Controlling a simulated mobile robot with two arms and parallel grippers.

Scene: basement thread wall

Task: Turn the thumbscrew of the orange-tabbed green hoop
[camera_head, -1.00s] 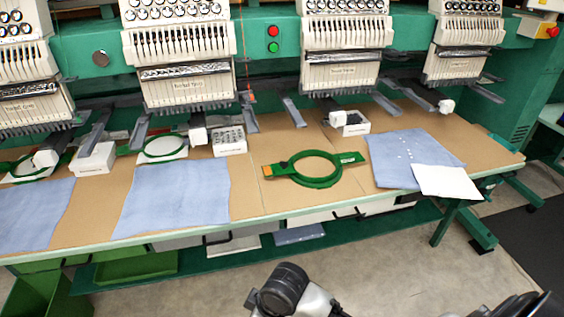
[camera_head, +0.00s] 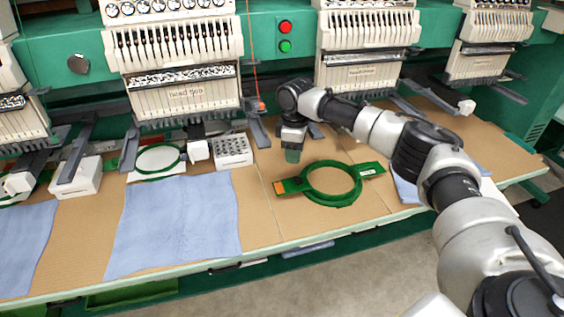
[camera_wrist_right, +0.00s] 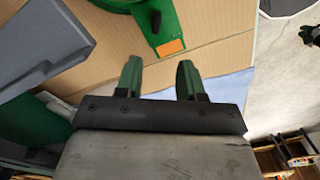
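The green hoop (camera_head: 332,202) lies flat on the brown worktable, with an orange tab (camera_head: 280,188) on its left arm. A small dark piece, apparently the thumbscrew, sits beside the tab in the right wrist view (camera_wrist_right: 156,21), near the orange tab there (camera_wrist_right: 171,46). My right gripper (camera_head: 292,157) points down just behind and above the tab end, apart from the hoop. In the right wrist view its two green fingers (camera_wrist_right: 159,66) are spread with nothing between them. Only part of the hoop shows in that view. My left gripper is not in view.
Embroidery heads (camera_head: 185,85) hang behind the table (camera_head: 262,225). A white box with holes (camera_head: 232,151) stands left of my gripper. Blue cloth (camera_head: 175,225) lies left of the hoop; more cloth lies right, partly behind my arm. The board around the tab is clear.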

